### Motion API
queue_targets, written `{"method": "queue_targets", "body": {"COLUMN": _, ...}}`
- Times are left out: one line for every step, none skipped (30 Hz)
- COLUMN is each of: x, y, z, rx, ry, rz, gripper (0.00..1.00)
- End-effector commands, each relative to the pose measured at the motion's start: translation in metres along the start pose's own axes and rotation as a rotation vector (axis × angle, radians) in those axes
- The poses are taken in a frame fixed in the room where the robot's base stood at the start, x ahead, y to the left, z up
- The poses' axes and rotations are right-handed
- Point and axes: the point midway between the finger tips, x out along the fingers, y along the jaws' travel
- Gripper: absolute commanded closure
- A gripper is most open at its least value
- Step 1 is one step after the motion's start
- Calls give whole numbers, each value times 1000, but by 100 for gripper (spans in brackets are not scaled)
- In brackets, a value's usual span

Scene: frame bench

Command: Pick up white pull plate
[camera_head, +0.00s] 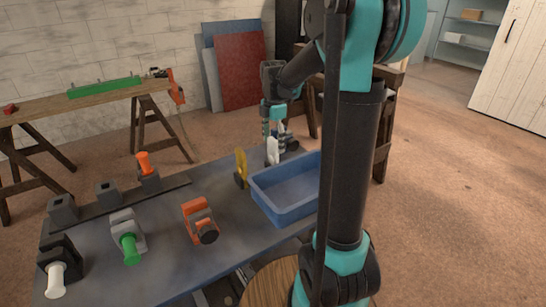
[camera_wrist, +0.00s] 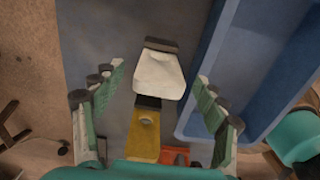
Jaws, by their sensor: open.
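The white pull plate (camera_wrist: 159,76) lies between my gripper's fingers in the wrist view, with a dark base at its far edge. In the head view the white plate (camera_head: 272,151) stands upright near the far end of the blue-grey bench, just left of the tray. My gripper (camera_head: 275,129) is above it, pointing down. In the wrist view my gripper (camera_wrist: 160,84) is open, with one green finger on each side of the plate and visible gaps to it. I cannot tell the height between the fingertips and the plate.
A yellow plate (camera_head: 241,167) stands close to the white one. A blue tray (camera_head: 262,198) lies to the right. An orange-and-grey piece (camera_head: 199,218), a green-handled piece (camera_head: 129,245) and a white-handled piece (camera_head: 56,278) stand on the nearer bench (camera_head: 170,265).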

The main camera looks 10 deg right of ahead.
Motion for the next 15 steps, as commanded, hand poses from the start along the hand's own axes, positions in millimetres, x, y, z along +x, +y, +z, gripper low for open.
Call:
{"method": "queue_targets", "body": {"x": 9, "y": 1, "z": -2, "rx": -1, "ry": 0, "rz": 0, "gripper": 28}}
{"method": "queue_targets", "body": {"x": 13, "y": 1, "z": -3, "rx": 0, "ry": 0, "rz": 0, "gripper": 28}}
{"method": "queue_targets", "body": {"x": 18, "y": 1, "z": -2, "rx": 1, "ry": 0, "rz": 0, "gripper": 28}}
{"method": "queue_targets", "body": {"x": 22, "y": 1, "z": -2, "rx": 1, "ry": 0, "rz": 0, "gripper": 28}}
{"method": "queue_targets", "body": {"x": 25, "y": 1, "z": -2, "rx": 1, "ry": 0, "rz": 0, "gripper": 28}}
{"method": "queue_targets", "body": {"x": 28, "y": 1, "z": -2, "rx": 1, "ry": 0, "rz": 0, "gripper": 28}}
{"method": "queue_targets", "body": {"x": 30, "y": 1, "z": -2, "rx": 1, "ry": 0, "rz": 0, "gripper": 28}}
{"method": "queue_targets", "body": {"x": 31, "y": 1, "z": -2, "rx": 1, "ry": 0, "rz": 0, "gripper": 28}}
{"method": "queue_targets", "body": {"x": 32, "y": 1, "z": -2, "rx": 1, "ry": 0, "rz": 0, "gripper": 28}}
{"method": "queue_targets", "body": {"x": 33, "y": 1, "z": -2, "rx": 1, "ry": 0, "rz": 0, "gripper": 28}}
{"method": "queue_targets", "body": {"x": 33, "y": 1, "z": -2, "rx": 1, "ry": 0, "rz": 0, "gripper": 28}}
{"method": "queue_targets", "body": {"x": 33, "y": 1, "z": -2, "rx": 1, "ry": 0, "rz": 0, "gripper": 28}}
{"method": "queue_targets", "body": {"x": 33, "y": 1, "z": -2, "rx": 1, "ry": 0, "rz": 0, "gripper": 28}}
{"method": "queue_targets", "body": {"x": 32, "y": 1, "z": -2, "rx": 1, "ry": 0, "rz": 0, "gripper": 28}}
{"method": "queue_targets", "body": {"x": 32, "y": 1, "z": -2, "rx": 1, "ry": 0, "rz": 0, "gripper": 28}}
